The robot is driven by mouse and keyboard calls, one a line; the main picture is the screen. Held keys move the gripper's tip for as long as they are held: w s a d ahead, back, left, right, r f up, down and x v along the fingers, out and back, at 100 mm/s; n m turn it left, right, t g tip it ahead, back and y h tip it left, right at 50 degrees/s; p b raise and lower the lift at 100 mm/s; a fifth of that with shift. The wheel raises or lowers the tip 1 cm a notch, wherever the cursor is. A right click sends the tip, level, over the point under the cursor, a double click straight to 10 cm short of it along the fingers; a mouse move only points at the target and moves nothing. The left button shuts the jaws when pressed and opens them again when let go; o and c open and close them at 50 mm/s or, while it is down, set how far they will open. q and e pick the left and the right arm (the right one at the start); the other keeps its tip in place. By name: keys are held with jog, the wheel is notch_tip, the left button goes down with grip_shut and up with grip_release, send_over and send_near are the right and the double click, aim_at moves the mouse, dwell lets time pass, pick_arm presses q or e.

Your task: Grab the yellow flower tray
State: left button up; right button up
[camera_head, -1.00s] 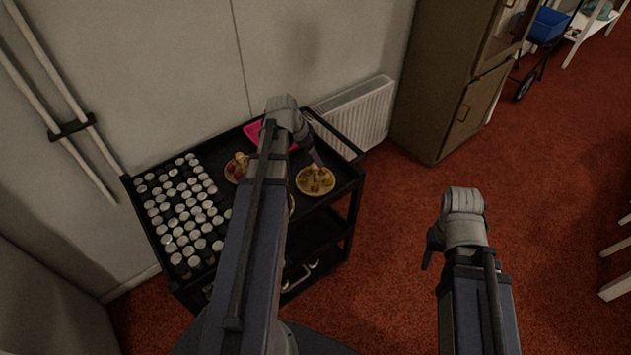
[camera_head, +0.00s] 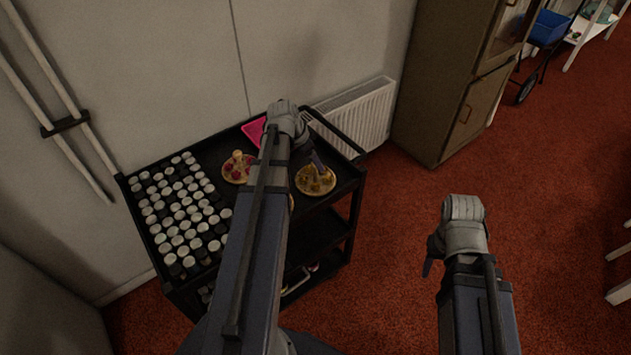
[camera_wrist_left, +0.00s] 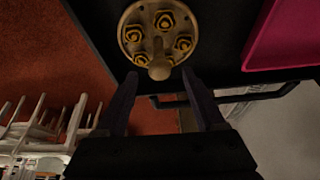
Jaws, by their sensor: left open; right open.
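The yellow flower tray (camera_head: 315,181) is a round, pale tray with several yellow flowers, on the top shelf of the black cart (camera_head: 336,199). In the left wrist view the tray (camera_wrist_left: 133,47) shows several yellow flowers and a pale knob-like post (camera_wrist_left: 160,68) near its edge. My left gripper (camera_head: 318,164) is at the tray's far edge in the head view. In the left wrist view its open fingers (camera_wrist_left: 160,85) point at the tray, with the post between their tips and nothing clasped. My right gripper (camera_head: 430,262) is away from the cart, over the red floor; its fingers are mostly hidden.
A similar tray with red flowers (camera_head: 238,168) stands left of my left arm. A pink tray (camera_head: 253,130) is behind it. Many white-topped jars (camera_head: 180,212) fill the cart's left side. A radiator (camera_head: 356,115) and brown cabinet (camera_head: 440,90) stand behind.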

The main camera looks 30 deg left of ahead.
aim_at(316, 173)
pick_arm(q)
jog(key=b+x, duration=0.3)
jog(key=shift+f, duration=0.45)
jog(key=shift+s+r, duration=0.1)
jog(key=shift+c, duration=0.4)
grip_shut()
dwell(0.5)
